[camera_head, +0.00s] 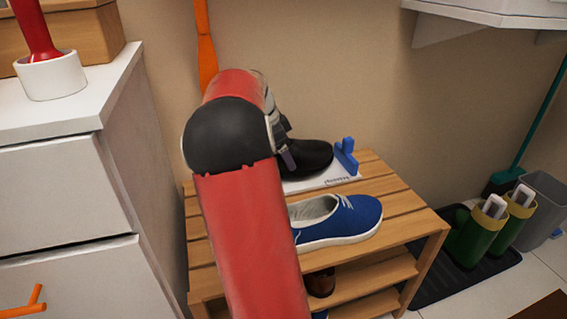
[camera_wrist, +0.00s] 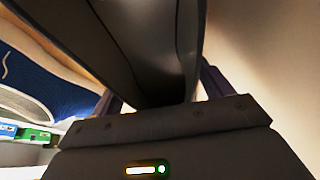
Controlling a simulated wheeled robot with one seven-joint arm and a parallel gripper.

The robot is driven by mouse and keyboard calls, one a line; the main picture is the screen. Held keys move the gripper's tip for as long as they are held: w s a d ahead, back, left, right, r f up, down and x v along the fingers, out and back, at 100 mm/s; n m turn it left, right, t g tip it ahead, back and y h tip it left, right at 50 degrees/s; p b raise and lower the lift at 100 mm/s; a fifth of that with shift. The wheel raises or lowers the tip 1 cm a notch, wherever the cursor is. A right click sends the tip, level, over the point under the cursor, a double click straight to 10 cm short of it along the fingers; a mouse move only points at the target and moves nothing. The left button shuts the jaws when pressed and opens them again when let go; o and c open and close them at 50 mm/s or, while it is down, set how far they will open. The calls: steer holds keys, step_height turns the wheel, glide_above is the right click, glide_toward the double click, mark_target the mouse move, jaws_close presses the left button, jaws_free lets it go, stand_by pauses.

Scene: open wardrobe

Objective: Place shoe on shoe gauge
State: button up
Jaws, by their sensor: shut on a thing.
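A black shoe (camera_head: 308,157) sits over the white shoe gauge (camera_head: 335,180), its toe toward the gauge's blue upright stop (camera_head: 346,156). I cannot tell whether its sole rests fully on the gauge. The gauge lies on the top of a wooden rack. My gripper (camera_wrist: 162,92) is shut on the black shoe, which fills the middle of the wrist view (camera_wrist: 155,45). In the head view my red arm hides most of my gripper and the shoe's rear part.
A blue shoe (camera_head: 345,218) stands on the wooden rack (camera_head: 400,222) in front of the gauge. A brown shoe (camera_head: 321,282) is on a lower shelf. A white cabinet (camera_head: 60,190) is left, green boots (camera_head: 480,235) on a black tray (camera_head: 455,283) right. A white shelf (camera_head: 485,12) overhangs upper right.

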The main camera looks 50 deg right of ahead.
steer(key=shift+f, duration=1.4)
steer(key=shift+f+b, duration=0.1)
steer(key=shift+b, duration=0.2)
steer(key=o, duration=1.2)
steer(key=shift+c, duration=0.2)
steer(key=p+v, duration=0.2)
steer(key=v, duration=0.5)
steer(key=shift+a+r, duration=0.1)
steer(key=shift+r, duration=0.2)
